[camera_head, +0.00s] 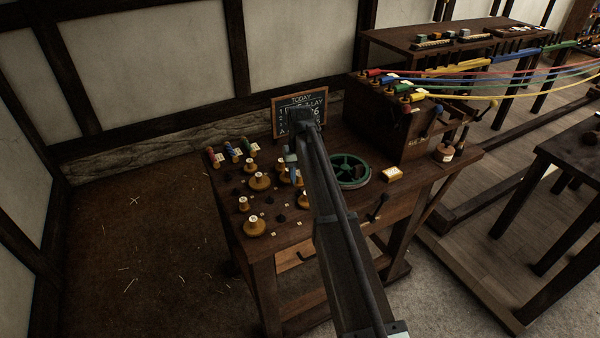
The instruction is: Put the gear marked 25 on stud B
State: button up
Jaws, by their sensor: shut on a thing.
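My gripper (294,165) points down over the workbench (330,231), partly hidden by my own arm. It is shut on what looks like a brass gear with a pale top (298,178); its mark is too small to read. Several brass gears with pale-topped knobs stand on the left part of the bench, such as one at the front (254,228) and one further back (259,182). Their numbers cannot be read. Dark studs and small white labels lie among them; I cannot tell which is stud B. A green spoked wheel (350,170) lies right of my arm.
A chalkboard (299,113) headed TODAY stands at the back, partly hidden by my arm. Coloured bobbins (232,152) lie at the back left. A yellow-white box (392,174) and a wooden headstock box (400,128) with coloured ropes are to the right.

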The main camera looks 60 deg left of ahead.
jog(key=shift+f, duration=1.2)
jog(key=shift+f, duration=0.6)
dwell(0.5)
jog(key=o, duration=1)
jog(key=shift+o, duration=0.2)
jog(key=shift+r, duration=0.1)
jog(key=shift+r, duration=3.95)
